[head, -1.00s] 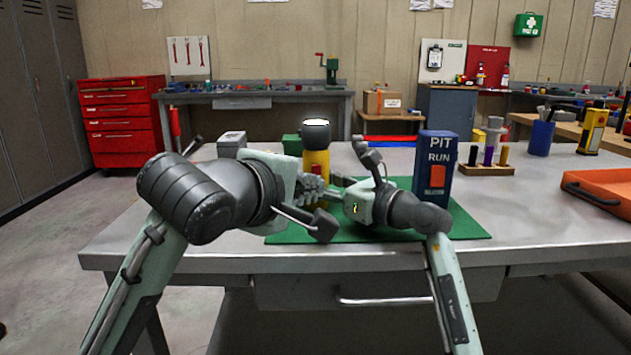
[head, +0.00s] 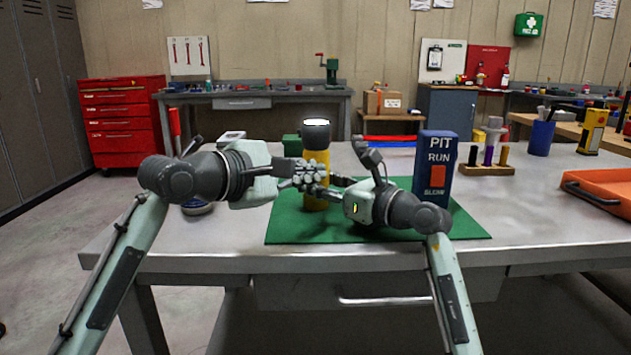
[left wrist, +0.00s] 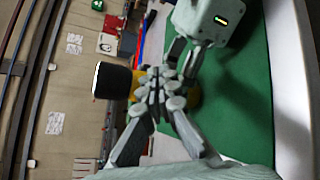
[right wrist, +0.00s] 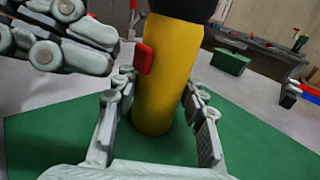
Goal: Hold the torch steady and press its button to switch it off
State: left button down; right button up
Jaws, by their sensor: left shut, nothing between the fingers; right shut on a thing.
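The torch (head: 317,137) stands upright on the green mat (head: 290,229), with a yellow body, a black head and a bright white lens on top. Its red button (right wrist: 145,58) shows on the body's left side in the right wrist view; the left fingers hide it in the head view. My right gripper (right wrist: 163,95) is shut on the torch body, a finger on each side. My left gripper (head: 312,176) is shut and empty in front of the torch. In the right wrist view the left fingers (right wrist: 75,40) are left of the button, apart from it.
A blue PIT box (head: 440,153) stands right of my right gripper. A wooden block with markers (head: 485,168), a blue cup (head: 541,138) and an orange tray (head: 600,190) are farther right. The mat's front part is clear.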

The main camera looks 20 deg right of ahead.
pick_arm(q)
jog(key=shift+w+d, duration=0.2)
jog(key=shift+w, duration=0.45)
dwell(1.0)
jog(key=shift+w+d, duration=0.1)
jog(key=shift+w, duration=0.35)
jog(key=shift+s, duration=0.15)
jog(key=shift+s+f, duration=0.1)
jog(key=shift+s, duration=0.25)
jog(key=shift+s+a, duration=0.3)
jog(key=shift+s, duration=0.65)
jog(key=shift+s+a, duration=0.35)
jog(key=shift+s, duration=0.55)
jog(key=shift+s+a, duration=0.3)
jog(key=shift+s, duration=0.65)
